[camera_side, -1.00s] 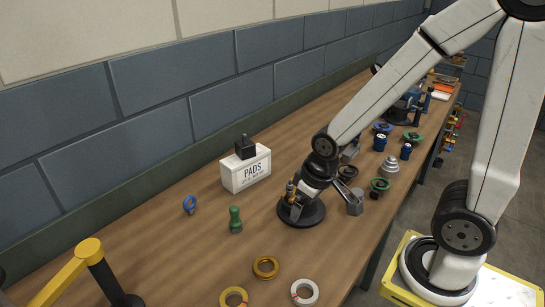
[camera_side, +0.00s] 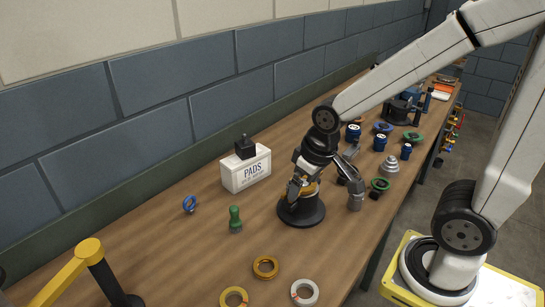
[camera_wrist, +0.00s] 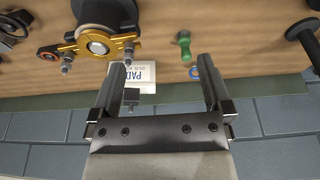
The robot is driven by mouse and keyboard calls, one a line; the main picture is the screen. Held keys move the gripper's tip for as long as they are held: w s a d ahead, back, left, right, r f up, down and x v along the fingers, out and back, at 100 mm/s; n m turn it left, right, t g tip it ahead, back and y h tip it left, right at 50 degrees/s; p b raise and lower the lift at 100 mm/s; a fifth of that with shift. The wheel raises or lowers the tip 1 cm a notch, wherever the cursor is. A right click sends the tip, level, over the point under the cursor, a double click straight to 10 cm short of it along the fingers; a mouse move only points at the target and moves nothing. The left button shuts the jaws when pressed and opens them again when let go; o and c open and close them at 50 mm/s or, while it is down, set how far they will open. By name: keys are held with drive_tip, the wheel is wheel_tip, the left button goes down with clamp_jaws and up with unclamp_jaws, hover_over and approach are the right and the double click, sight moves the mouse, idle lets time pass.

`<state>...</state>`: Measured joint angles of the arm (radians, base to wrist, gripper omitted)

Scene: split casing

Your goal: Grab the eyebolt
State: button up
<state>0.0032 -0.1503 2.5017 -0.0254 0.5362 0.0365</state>
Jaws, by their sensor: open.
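A small blue ring, which looks like the eyebolt (camera_side: 189,204), stands on the bench at the left, near the wall and in front of the white PADS box. In the wrist view the blue ring (camera_wrist: 194,72) shows just beside the inner side of the right finger, partly hidden. My gripper (camera_side: 322,186) is open and empty over the black round stand (camera_side: 301,214), well to the right of the ring. In the wrist view my gripper (camera_wrist: 162,75) spans the PADS box, with both fingers apart.
A gold casing part (camera_wrist: 97,42) sits on the black stand, close to my fingers. A green-handled tool (camera_side: 235,220), the PADS box (camera_side: 246,170) and tape rolls (camera_side: 265,267) surround the clear bench left of the stand. A yellow-topped black post (camera_side: 88,250) is front left.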

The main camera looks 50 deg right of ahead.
drive_tip(key=w+d+r+m+t+h, duration=0.1)
drive_tip(key=w+d+r+m+t, duration=0.15)
drive_tip(key=w, duration=0.65)
drive_tip(key=m+t+y, duration=0.3)
drive_tip(key=y, duration=0.7)
hover_over(191, 208)
drive_tip(key=s+d, duration=0.5)
drive_tip(key=d, duration=0.1)
wheel_tip(191, 208, down, 16)
drive_tip(key=shift+d+f, duration=0.1)
drive_tip(key=shift+x, duration=3.95)
drive_tip(key=c, duration=1.3)
drive_tip(key=shift+r, duration=0.25)
